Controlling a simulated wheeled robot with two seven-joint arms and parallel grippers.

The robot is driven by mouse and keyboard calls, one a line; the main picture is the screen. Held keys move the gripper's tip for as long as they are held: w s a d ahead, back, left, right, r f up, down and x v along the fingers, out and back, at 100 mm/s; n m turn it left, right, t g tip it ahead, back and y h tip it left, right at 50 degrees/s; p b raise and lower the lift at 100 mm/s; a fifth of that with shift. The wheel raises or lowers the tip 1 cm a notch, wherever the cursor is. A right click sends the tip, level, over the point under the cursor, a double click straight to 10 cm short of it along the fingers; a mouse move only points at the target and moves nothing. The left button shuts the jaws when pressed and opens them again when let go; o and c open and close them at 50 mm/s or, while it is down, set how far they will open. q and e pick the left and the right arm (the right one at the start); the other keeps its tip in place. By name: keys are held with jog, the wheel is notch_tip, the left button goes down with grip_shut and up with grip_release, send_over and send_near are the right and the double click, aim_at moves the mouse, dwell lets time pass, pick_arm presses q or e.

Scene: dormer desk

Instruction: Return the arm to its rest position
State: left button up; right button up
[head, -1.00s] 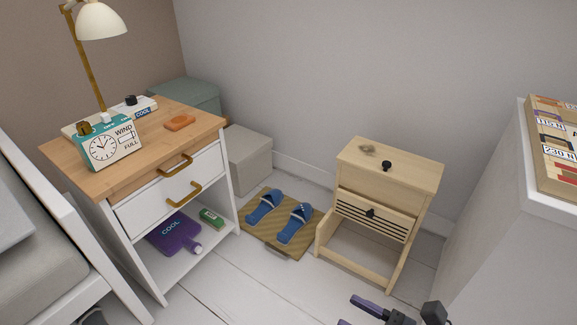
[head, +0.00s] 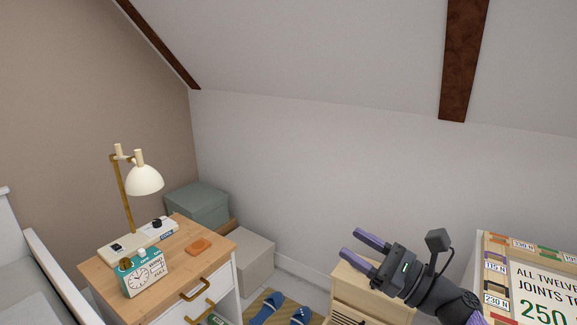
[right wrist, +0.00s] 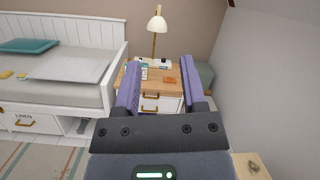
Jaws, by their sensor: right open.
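My right gripper (head: 362,250) is in the right half of the head view, raised in front of the wooden cabinet (head: 372,292). Its two purple fingers are apart with nothing between them, and they point to the left. In the right wrist view the open fingers (right wrist: 168,88) frame the white nightstand (right wrist: 160,103) from a distance. My left gripper is in neither view.
The nightstand carries a lamp (head: 145,181), a clock box (head: 143,274) and an orange item (head: 198,245). A printed board (head: 535,290) lies at the right. Blue slippers (head: 268,307) sit on a mat. A bed (right wrist: 60,65) shows in the wrist view. A dark beam (head: 463,60) crosses the sloped ceiling.

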jog(key=w+d+f+n+t+h, duration=0.2)
jog(key=w+d+n+t+h, duration=0.2)
jog(key=d+n+h, duration=0.7)
jog(key=w+d+f+n+t+h, duration=0.25)
jog(key=n+h, duration=0.45)
jog(key=n, duration=1)
jog(key=s+f+m+g, duration=0.2)
jog(key=s+f+g, duration=0.25)
jog(key=f, duration=0.85)
jog(key=s+f+m+g, duration=0.1)
jog(key=s+f+g, duration=0.35)
jog(key=f, duration=0.95)
jog(key=s+a+f+g, duration=0.1)
jog(key=s+f+g, duration=0.1)
jog(key=s+f, duration=1.1)
jog(key=s+a+f+g, duration=0.1)
jog(key=s+f+g, duration=0.1)
jog(key=s, duration=0.9)
jog(key=s+f+g, duration=0.2)
jog(key=s+g, duration=0.1)
jog(key=s, duration=0.9)
jog(key=s+a+f+g, duration=0.1)
jog(key=s+f+g, duration=0.1)
jog(key=s, duration=1)
jog(key=shift+a+f+g+b, duration=0.15)
jog(key=shift+a+g+b, duration=0.15)
jog(key=shift+g+b, duration=0.15)
